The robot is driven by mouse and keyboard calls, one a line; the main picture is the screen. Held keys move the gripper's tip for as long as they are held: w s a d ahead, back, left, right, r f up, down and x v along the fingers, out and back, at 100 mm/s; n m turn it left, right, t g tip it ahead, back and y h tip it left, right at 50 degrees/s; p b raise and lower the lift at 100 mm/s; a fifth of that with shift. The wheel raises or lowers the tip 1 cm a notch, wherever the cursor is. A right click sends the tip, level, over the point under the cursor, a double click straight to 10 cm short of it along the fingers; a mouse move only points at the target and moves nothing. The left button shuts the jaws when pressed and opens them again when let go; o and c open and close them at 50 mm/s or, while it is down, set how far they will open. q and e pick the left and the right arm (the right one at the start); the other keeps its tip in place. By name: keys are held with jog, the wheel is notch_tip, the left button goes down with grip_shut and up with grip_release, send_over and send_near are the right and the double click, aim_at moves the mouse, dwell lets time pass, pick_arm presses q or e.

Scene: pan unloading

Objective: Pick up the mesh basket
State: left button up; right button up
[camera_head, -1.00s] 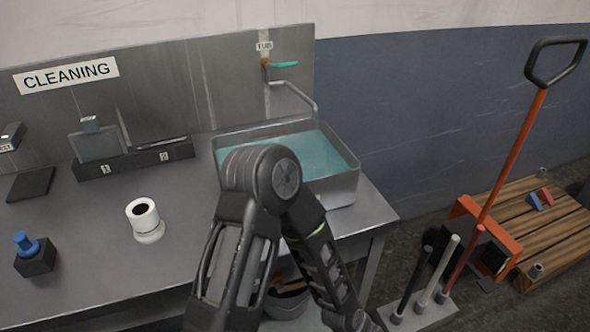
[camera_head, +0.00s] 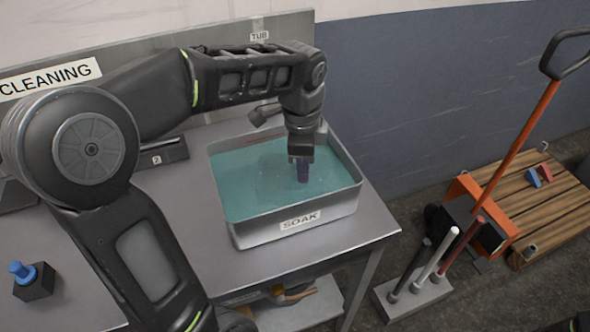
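The soak tub (camera_head: 345,205) is a metal basin of teal liquid on the bench, labelled SOAK. My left arm reaches in from the left, and my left gripper (camera_head: 301,160) points down inside the tub's outline, towards its right side. No mesh basket can be made out clearly; the liquid and the gripper hide what is below. My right gripper is not in view.
A blue-topped block (camera_head: 34,280) sits at the bench's left. A tool holder (camera_head: 412,297) with several handles stands on the floor at right, near an orange-handled tool (camera_head: 515,150) and a wooden pallet (camera_head: 550,205). The bench in front of the tub is clear.

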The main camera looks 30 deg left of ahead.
aim_at(293, 198)
pick_arm(q)
jog(key=shift+s+a+f+g, duration=0.2)
jog(key=shift+s+a+f, duration=0.15)
jog(key=shift+s, duration=0.15)
jog(key=shift+s+a+f+g, duration=0.25)
jog(key=shift+s+a, duration=0.1)
jog(key=shift+s, duration=0.15)
jog(key=shift+f, duration=1.25)
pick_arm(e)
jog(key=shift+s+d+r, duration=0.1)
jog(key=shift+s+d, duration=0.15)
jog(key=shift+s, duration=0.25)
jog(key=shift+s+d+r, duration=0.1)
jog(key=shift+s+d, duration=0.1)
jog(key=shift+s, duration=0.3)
pick_arm(q)
jog(key=shift+s+f+p, duration=0.1)
jog(key=shift+f+p, duration=0.3)
jog(key=shift+f, duration=0.2)
jog(key=shift+f+p, duration=0.35)
jog(key=shift+f, duration=1.65)
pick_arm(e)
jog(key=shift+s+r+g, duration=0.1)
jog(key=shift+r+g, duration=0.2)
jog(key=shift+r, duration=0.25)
